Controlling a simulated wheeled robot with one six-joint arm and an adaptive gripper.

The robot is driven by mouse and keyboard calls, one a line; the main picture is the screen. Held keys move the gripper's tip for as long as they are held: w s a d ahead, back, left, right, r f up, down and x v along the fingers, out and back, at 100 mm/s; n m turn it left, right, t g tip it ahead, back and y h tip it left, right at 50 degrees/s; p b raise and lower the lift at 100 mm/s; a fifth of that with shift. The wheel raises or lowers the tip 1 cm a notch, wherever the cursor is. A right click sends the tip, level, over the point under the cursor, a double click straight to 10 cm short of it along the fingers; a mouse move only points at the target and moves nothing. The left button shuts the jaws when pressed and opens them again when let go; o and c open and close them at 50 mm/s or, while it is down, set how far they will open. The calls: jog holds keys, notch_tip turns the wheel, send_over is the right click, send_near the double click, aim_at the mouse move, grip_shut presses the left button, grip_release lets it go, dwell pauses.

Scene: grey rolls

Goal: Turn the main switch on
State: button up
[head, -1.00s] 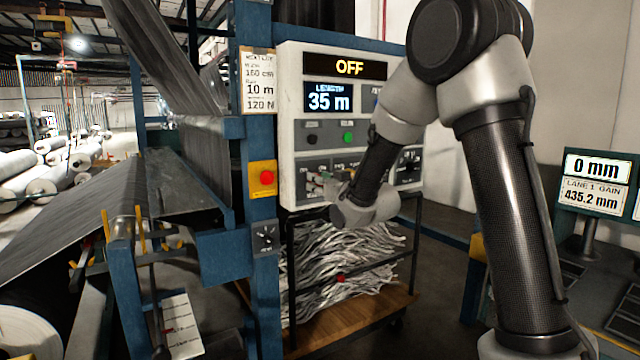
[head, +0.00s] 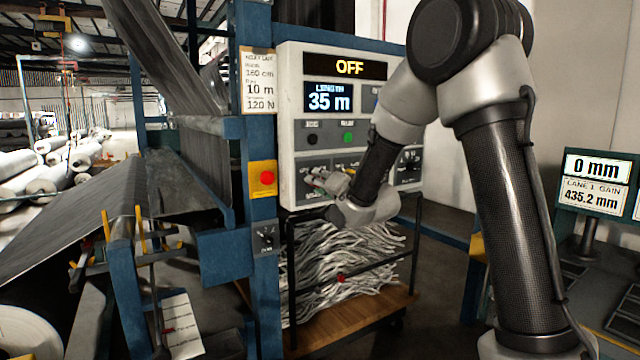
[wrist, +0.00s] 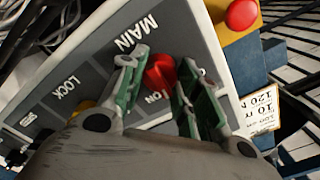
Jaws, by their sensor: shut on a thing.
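The red main switch knob (wrist: 160,74) is on the panel's grey lower plate, between the words MAIN and ON in the wrist view. My gripper (wrist: 163,84) is shut on it, with one green-padded finger on each side. In the head view my gripper (head: 322,182) is at the lower left of the white control panel (head: 288,130), and my wrist hides part of that plate. The knob cannot be made out clearly there. The panel's top display (head: 349,68) reads OFF.
A red button on a yellow box (head: 262,179) is left of the panel, with a small dark rotary switch (head: 265,237) below it. A green button (head: 347,137) is above my gripper. A cart with grey strips (head: 345,260) stands under the panel.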

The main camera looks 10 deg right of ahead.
jog(key=m, duration=0.4)
jog(key=shift+m, duration=2)
jog(key=o, duration=1)
jog(key=shift+o, duration=0.2)
jog(key=shift+s, duration=0.1)
jog(key=v, duration=0.7)
jog(key=shift+s, duration=0.15)
